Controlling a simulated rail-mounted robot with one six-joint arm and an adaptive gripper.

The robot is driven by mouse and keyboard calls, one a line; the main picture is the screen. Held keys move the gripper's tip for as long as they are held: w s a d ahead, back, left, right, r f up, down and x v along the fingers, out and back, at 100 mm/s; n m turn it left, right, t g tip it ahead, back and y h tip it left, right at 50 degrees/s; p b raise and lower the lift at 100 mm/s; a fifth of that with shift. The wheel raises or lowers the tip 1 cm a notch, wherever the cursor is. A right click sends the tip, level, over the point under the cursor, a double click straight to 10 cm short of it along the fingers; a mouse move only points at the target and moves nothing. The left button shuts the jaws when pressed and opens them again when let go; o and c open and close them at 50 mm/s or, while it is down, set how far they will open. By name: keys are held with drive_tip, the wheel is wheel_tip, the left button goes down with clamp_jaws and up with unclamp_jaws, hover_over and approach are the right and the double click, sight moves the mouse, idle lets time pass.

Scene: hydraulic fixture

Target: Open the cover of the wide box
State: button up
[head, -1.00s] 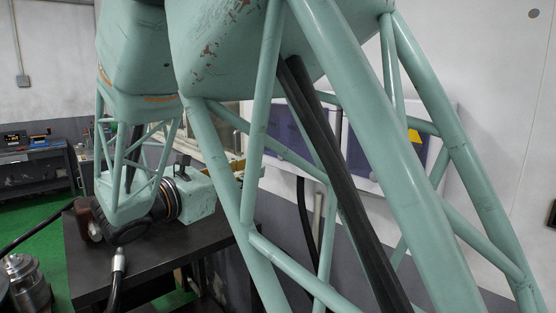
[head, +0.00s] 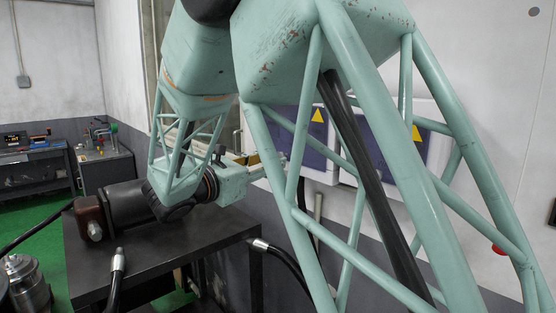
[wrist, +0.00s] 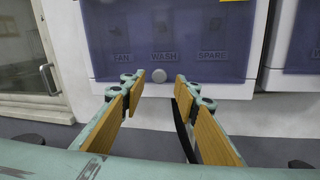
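The box with a translucent purple cover (wrist: 165,30) fills the upper wrist view. The cover looks shut, with a round pale knob (wrist: 160,73) at its lower middle and the labels FAN, WASH and SPARE behind it. In the head view, this cover (head: 286,128) is on the wall, partly behind my arm's struts. My gripper (wrist: 160,84) is open and empty, its two tan-padded fingers spread on either side of the knob in the picture. They appear apart from the cover; the exact gap cannot be told.
A second purple-covered box (wrist: 305,42) is close on the right. A windowed door or cabinet with a handle (wrist: 49,78) is on the left. A black table (head: 160,255) with a dark cylinder (head: 125,207) stands below my arm. A hose (head: 285,262) hangs near the wall.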

drive_tip(key=shift+x, duration=1.8)
drive_tip(key=shift+c, duration=0.2)
clamp_jaws()
